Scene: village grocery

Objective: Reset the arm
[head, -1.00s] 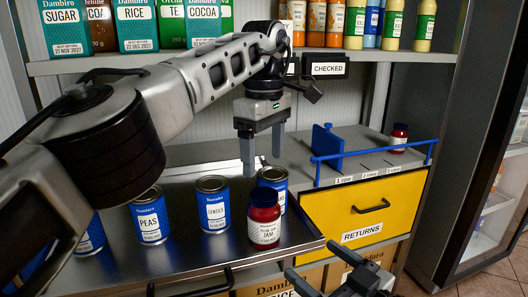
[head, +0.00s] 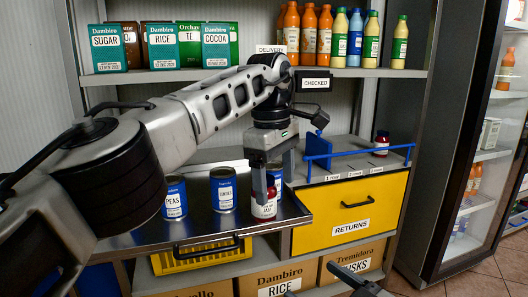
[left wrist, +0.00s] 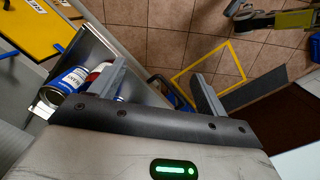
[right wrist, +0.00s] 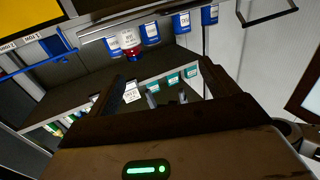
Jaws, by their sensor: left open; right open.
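My left gripper (head: 268,190) is open and empty, pointing down over the right part of the pulled-out metal tray (head: 215,232). One finger overlaps the red jam jar (head: 264,208) in the head view; I cannot tell whether they touch. The jar stands upright on the tray. My right gripper (head: 318,284) is open and empty low in front of the shelf, partly cut off by the head view's bottom edge. In the left wrist view, the open fingers (left wrist: 158,88) have floor tiles between them. In the right wrist view the jar (right wrist: 129,42) is beyond the open fingers (right wrist: 160,92).
Blue cans, PEAS (head: 175,198) and another (head: 223,189), stand left of the jar. The yellow RETURNS drawer (head: 349,210) is to the right, with a blue divider rail (head: 365,151) and second red-brown jar (head: 382,143) above. Cardboard boxes (head: 280,280) and a yellow crate (head: 200,258) sit below.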

